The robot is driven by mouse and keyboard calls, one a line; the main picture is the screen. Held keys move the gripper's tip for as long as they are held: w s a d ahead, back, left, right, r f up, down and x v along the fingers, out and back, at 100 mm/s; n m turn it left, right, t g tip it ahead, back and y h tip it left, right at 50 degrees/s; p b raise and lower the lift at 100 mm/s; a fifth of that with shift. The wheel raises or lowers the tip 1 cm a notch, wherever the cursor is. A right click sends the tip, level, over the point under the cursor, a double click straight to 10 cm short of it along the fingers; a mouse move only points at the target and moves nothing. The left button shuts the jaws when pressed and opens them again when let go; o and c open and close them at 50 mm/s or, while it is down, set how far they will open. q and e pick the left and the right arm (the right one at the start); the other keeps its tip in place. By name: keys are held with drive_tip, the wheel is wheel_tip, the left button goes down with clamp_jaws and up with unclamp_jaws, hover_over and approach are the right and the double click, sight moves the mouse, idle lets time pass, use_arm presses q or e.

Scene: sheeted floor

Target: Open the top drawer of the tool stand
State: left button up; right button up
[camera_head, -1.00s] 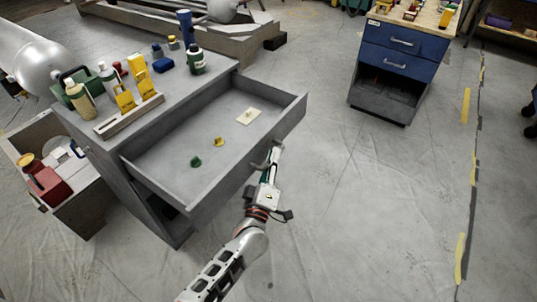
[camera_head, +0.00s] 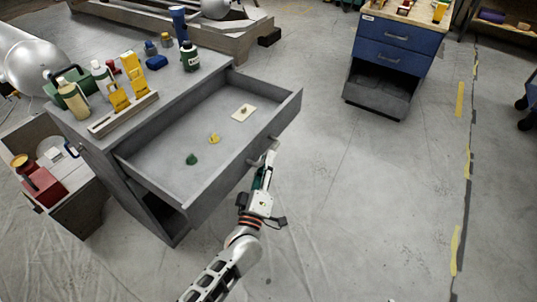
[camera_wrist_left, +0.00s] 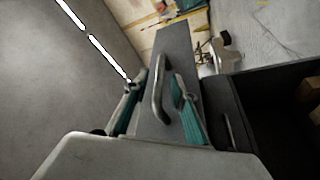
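The grey tool stand (camera_head: 150,205) stands at the left, and its top drawer (camera_head: 245,145) is pulled far out. Inside the drawer lie a green piece (camera_head: 191,159), a yellow piece (camera_head: 214,139) and a pale plate with a small knob (camera_head: 243,112). My left gripper (camera_head: 268,165) is at the drawer's front, by its handle (camera_head: 256,161). In the left wrist view the two teal-padded fingers (camera_wrist_left: 158,100) are spread apart, with the bar handle (camera_wrist_left: 160,88) between them; a gap shows on each side. My right gripper is not in view.
Bottles and yellow holders (camera_head: 118,98) crowd the stand's top. A blue drawer cabinet (camera_head: 397,50) stands at the back right. The floor right of the drawer is clear.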

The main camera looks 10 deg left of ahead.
use_arm(q)
drive_tip(key=shift+v, duration=2.3)
drive_tip(key=shift+d, duration=0.1)
